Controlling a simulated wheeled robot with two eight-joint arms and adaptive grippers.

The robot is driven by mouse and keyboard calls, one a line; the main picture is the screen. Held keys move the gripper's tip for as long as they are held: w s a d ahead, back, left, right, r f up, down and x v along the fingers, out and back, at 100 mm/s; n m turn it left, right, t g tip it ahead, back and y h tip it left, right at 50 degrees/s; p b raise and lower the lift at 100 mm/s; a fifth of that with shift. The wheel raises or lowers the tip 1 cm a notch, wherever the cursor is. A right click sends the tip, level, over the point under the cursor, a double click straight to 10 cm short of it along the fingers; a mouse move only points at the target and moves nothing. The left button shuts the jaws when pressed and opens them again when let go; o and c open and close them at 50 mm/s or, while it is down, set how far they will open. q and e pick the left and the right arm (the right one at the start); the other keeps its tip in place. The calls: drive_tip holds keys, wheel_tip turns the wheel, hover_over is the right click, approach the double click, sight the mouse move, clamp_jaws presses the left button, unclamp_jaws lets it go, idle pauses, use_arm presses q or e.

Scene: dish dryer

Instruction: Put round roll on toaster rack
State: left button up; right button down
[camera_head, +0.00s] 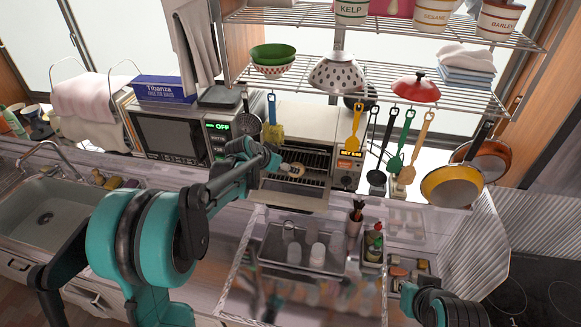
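The toaster oven (316,122) stands in the middle of the counter with its front open, and its wire rack (318,160) shows inside. A small tan round roll (292,170) is at the front left of the rack opening. My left gripper (279,163) reaches in from the left, with its tips right at the roll. Whether its fingers are closed on the roll, and whether the roll rests on the rack, is too small to tell. My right gripper (462,308) is low at the bottom right, away from the toaster; its fingers are not clear.
A microwave (170,135) stands left of the toaster. Utensils, including a yellow spatula (354,130), hang in front of the toaster from the wire shelf (400,82). A grey tray (285,250) with cups lies below the toaster. A sink (45,215) is at left.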

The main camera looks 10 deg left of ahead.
use_arm(q)
drive_tip(key=s+d+r+n+y, duration=0.1)
drive_tip(key=s+r, duration=0.2)
drive_tip(key=s, duration=0.7)
drive_tip(key=s+d+r+n+y, duration=0.1)
drive_tip(key=s+r, duration=0.2)
drive_tip(key=s, duration=0.6)
drive_tip(key=s+f+n, duration=0.1)
drive_tip(key=s+f, duration=0.1)
drive_tip(key=s, duration=0.6)
drive_tip(key=s+a+f+n+g+y, duration=0.1)
drive_tip(key=s+f, duration=0.1)
drive_tip(key=s, duration=0.6)
drive_tip(key=shift+f, duration=0.35)
drive_tip(key=shift+a, duration=0.1)
wheel_tip(320, 180, down, 20)
drive_tip(key=b, duration=1.9)
drive_tip(key=shift+r+b, duration=0.2)
drive_tip(key=shift+b, duration=0.1)
